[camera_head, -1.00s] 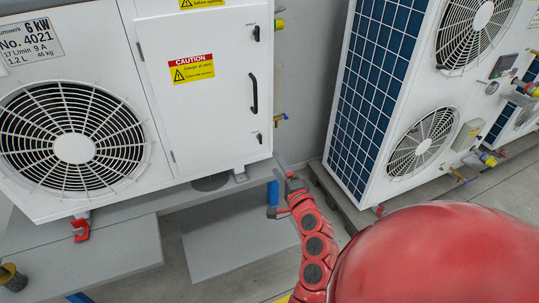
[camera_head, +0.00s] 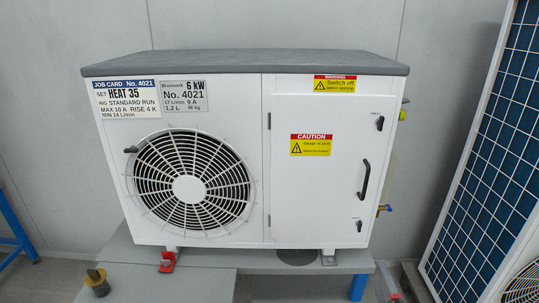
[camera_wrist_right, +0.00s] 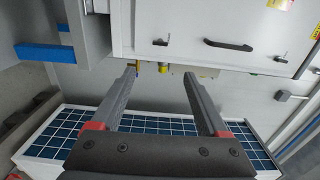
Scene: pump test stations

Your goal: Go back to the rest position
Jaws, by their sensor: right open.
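My right gripper (camera_wrist_right: 158,74) shows in the right wrist view with its two grey fingers spread apart and nothing between them. In the head view only a small grey and red piece of it seems to show low at the right, beside the stand. The white pump unit (camera_head: 222,237) stands on a grey bench in the middle of the head view, its cabinet door closed. In the right wrist view the unit's door (camera_wrist_right: 185,22) is beyond the fingertips, apart from them. My left gripper is not in view.
A second unit with a blue grid panel (camera_head: 497,150) stands at the right. A red clamp (camera_head: 167,262) and a dark knob (camera_head: 97,282) are at the front. A blue frame (camera_head: 17,228) is at far left.

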